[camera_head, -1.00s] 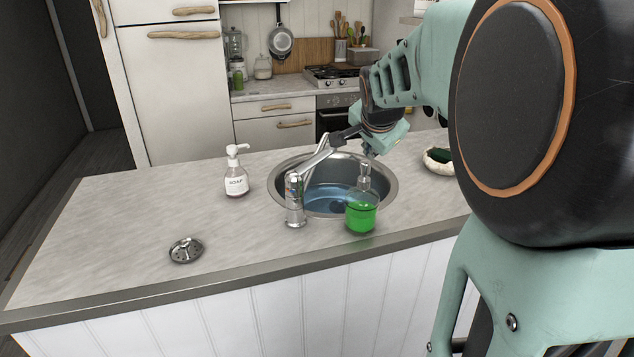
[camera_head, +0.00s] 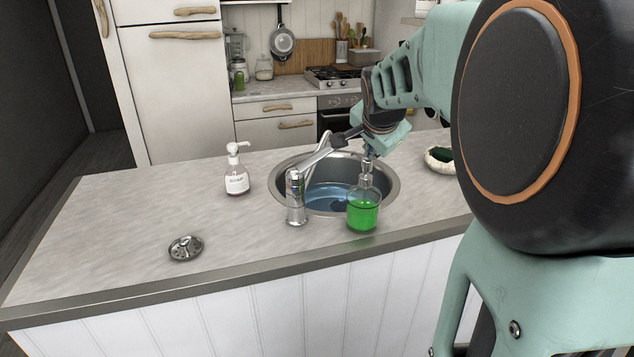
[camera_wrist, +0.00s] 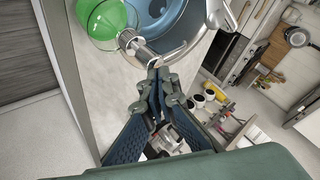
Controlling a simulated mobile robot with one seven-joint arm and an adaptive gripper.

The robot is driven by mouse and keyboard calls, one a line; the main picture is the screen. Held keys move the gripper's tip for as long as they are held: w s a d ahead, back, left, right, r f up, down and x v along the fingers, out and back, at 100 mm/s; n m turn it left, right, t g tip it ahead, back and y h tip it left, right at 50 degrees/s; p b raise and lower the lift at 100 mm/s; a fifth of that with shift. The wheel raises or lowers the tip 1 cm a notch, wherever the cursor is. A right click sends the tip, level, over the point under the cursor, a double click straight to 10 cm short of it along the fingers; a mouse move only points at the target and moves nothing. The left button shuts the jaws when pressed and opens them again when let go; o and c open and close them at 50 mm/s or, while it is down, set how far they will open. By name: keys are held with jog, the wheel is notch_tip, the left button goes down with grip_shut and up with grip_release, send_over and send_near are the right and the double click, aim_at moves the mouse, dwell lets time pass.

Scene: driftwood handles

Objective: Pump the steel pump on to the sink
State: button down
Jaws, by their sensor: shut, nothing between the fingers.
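The steel pump (camera_head: 366,180) tops a clear round bottle of green liquid (camera_head: 362,214) on the counter at the sink's front rim. In the wrist view, the pump (camera_wrist: 127,38) and green bottle (camera_wrist: 103,17) are at the top. The round steel sink (camera_head: 393,186) holds blue water. My gripper (camera_head: 369,153) is just above the pump in the head view. In the wrist view, my gripper (camera_wrist: 156,64) has its fingertips together with nothing between them, close to the pump head. I cannot tell whether they touch it.
A steel faucet (camera_head: 295,198) stands left of the green bottle, its spout reaching over the sink. A white soap bottle (camera_head: 237,179) and a steel strainer (camera_head: 186,248) are farther left. A bowl (camera_head: 440,160) is right of the sink. The left counter is mostly clear.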

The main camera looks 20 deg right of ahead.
jog(key=shift+f+b, duration=0.6)
jog(key=shift+f, duration=0.05)
dwell(0.3)
jog(key=shift+r, duration=0.1)
jog(key=shift+r+p, duration=0.7)
jog(key=shift+r, duration=0.4)
jog(key=shift+r, duration=0.1)
notch_tip(320, 180, up, 6)
jog(key=p, duration=0.3)
jog(key=shift+a, duration=0.1)
dwell(1.6)
